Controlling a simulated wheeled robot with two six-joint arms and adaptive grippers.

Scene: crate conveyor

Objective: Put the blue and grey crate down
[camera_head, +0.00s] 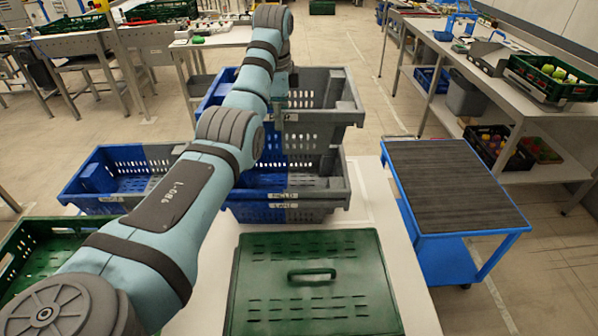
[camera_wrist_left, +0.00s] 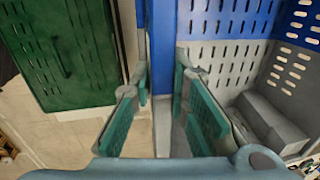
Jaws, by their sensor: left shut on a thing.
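The blue and grey crate (camera_head: 330,118) is in the upper middle of the head view, partly hidden behind my left arm. Its blue and grey slotted inside fills the right of the left wrist view (camera_wrist_left: 225,65). My left gripper (camera_wrist_left: 160,88) is shut on its wall, with green pads on both sides of it. In the head view the left gripper (camera_head: 291,84) is small and partly covered by the arm. A second blue and grey crate (camera_head: 318,207) shows just below and nearer. I cannot tell whether the held crate touches it. My right gripper is not in view.
A green lidded crate (camera_head: 265,262) stands on the white surface (camera_head: 372,205) in front. Another blue and grey crate (camera_head: 95,206) and an open green crate (camera_head: 35,230) are at left. A blue cart (camera_head: 440,240) with a dark top stands right. A workbench (camera_head: 470,72) is farther right.

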